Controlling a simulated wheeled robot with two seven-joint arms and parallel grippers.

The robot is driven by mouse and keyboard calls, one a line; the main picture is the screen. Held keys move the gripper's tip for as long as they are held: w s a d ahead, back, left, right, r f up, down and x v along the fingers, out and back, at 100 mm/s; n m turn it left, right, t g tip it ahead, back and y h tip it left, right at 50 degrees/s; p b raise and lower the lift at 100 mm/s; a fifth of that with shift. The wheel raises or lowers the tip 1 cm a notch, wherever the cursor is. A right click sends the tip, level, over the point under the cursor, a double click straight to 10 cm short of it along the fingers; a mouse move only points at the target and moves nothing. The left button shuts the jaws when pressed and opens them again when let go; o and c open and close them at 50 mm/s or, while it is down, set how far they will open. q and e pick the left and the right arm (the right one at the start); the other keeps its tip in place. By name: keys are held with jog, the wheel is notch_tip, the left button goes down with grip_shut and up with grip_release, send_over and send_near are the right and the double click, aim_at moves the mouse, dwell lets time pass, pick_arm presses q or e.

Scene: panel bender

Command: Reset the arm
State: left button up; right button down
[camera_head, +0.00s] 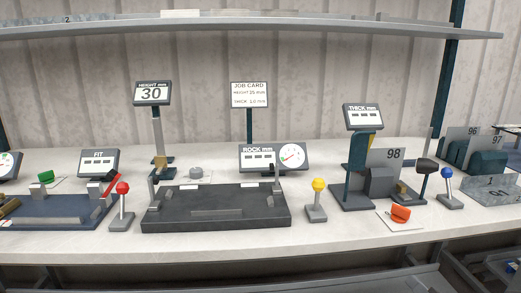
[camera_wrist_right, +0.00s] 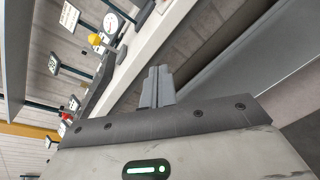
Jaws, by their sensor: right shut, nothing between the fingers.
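My right gripper (camera_wrist_right: 157,84) shows in the right wrist view, with its two grey fingers together and nothing between them. It is in front of the workbench, apart from everything on it. The bench edge runs diagonally behind the fingers in that view. I cannot make out either gripper in the head view. My left gripper is in neither view.
The white bench (camera_head: 330,232) carries a dark central fixture (camera_head: 216,212), a red-knobbed lever (camera_head: 122,205), a yellow-knobbed lever (camera_head: 317,200) and a blue-knobbed lever (camera_head: 448,187). A "30" height display (camera_head: 152,94) stands behind. A shelf (camera_head: 250,26) spans above.

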jog(key=s+a+f+m+g+y, duration=0.1)
jog(key=s+a+f+m+g, duration=0.1)
jog(key=s+a+f+m, duration=0.4)
jog(key=s+a+f+m+g+y, duration=0.1)
jog(key=s+a+f+m, duration=0.6)
jog(key=m, duration=1.4)
notch_tip(320, 180, down, 5)
jog(key=shift+a+r+g+y+p, duration=0.15)
jog(key=shift+a+g+y+p, duration=0.25)
jog(key=shift+a+g, duration=0.55)
